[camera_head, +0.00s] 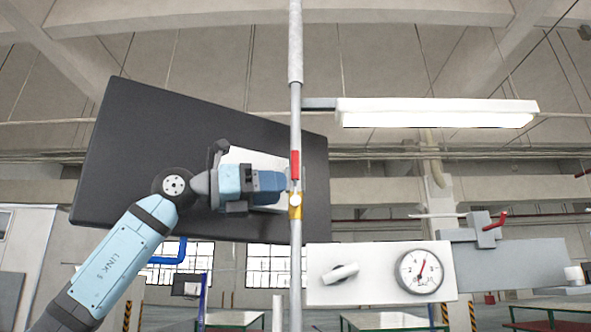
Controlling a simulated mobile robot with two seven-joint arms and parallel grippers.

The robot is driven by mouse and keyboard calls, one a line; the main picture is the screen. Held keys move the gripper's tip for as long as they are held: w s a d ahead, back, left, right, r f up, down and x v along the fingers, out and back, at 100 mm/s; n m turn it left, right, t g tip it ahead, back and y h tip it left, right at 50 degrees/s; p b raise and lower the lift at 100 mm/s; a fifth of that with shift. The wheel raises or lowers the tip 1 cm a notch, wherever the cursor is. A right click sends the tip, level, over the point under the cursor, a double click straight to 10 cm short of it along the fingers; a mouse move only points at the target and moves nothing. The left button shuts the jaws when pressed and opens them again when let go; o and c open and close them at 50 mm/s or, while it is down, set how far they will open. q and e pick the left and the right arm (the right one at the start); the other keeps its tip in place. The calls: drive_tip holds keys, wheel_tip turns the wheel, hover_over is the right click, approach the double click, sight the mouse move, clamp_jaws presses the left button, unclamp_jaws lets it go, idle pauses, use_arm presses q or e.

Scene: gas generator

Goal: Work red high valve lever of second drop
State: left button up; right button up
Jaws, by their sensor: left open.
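A red valve lever (295,164) stands upright along a grey vertical pipe (296,120) in the middle of the head view. A yellow valve body (295,207) with a pale round part sits on the pipe just below it. My left gripper (288,181) comes in from the left, with its fingertips beside the lower end of the red lever. It is open. I cannot tell whether a finger touches the lever. My gripper partly hides the area left of the valve. My right gripper is not in view.
A black panel (130,165) hangs behind my left arm. Right of the pipe are a white plate (375,262) with a knob and a round gauge (420,271), and a grey block with another red handle (497,221). A lit lamp (435,112) hangs above. Green-topped tables stand below.

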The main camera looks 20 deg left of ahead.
sight(292, 163)
use_arm(q)
drive_tip(key=s+a+r+n+t+y, duration=0.2)
drive_tip(key=s+a+r+t+y, duration=0.15)
drive_tip(key=a+r, duration=0.35)
drive_tip(key=shift+g+y, duration=0.25)
drive_tip(key=shift+y, duration=0.2)
drive_tip(key=p+x, duration=0.4)
drive_tip(key=x, duration=1)
drive_tip(key=shift+s+d+r, duration=0.1)
drive_tip(key=shift+d+r, duration=0.05)
drive_tip(key=shift+d, duration=0.05)
drive_tip(key=shift+c, duration=0.6)
clamp_jaws()
